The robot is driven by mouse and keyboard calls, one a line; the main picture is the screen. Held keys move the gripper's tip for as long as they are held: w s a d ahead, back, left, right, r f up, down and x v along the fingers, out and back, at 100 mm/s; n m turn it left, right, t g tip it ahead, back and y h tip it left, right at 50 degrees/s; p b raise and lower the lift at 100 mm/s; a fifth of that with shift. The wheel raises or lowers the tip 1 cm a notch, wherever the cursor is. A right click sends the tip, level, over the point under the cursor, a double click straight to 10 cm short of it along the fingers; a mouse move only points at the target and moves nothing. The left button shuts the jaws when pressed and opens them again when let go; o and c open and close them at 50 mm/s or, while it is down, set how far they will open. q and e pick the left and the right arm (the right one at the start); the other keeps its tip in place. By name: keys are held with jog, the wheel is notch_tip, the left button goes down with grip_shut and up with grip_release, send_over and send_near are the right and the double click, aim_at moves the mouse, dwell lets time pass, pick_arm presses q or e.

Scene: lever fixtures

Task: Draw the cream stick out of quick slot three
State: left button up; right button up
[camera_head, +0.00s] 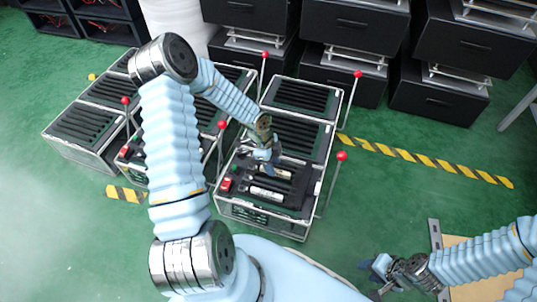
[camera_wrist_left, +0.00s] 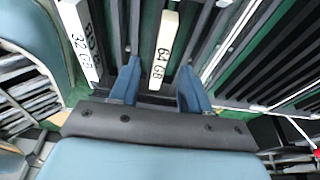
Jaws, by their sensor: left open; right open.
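Two cream sticks lie in dark slots of the near right fixture (camera_head: 262,226). One, marked 64 GB (camera_wrist_left: 163,50), also shows in the head view (camera_head: 276,172). The other, marked 32 GB (camera_wrist_left: 80,42), lies nearer the fixture's front edge in the head view (camera_head: 266,194). My left gripper (camera_wrist_left: 159,78) is open, with one blue finger on each side of the 64 GB stick's line; I cannot tell whether they touch it. In the head view my left gripper (camera_head: 266,160) hangs over the fixture. My right gripper (camera_head: 378,268) is open and empty at the lower right. Slot numbers are not readable.
Levers with red knobs (camera_head: 342,156) stand beside the fixtures. A red switch (camera_head: 226,184) sits on the fixture's left side. Another slotted fixture (camera_head: 85,125) stands left. Black drawer units (camera_head: 345,25) line the back.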

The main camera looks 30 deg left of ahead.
pick_arm(q)
jog(key=shift+x, duration=1.25)
jog(key=c, duration=0.8)
grip_shut()
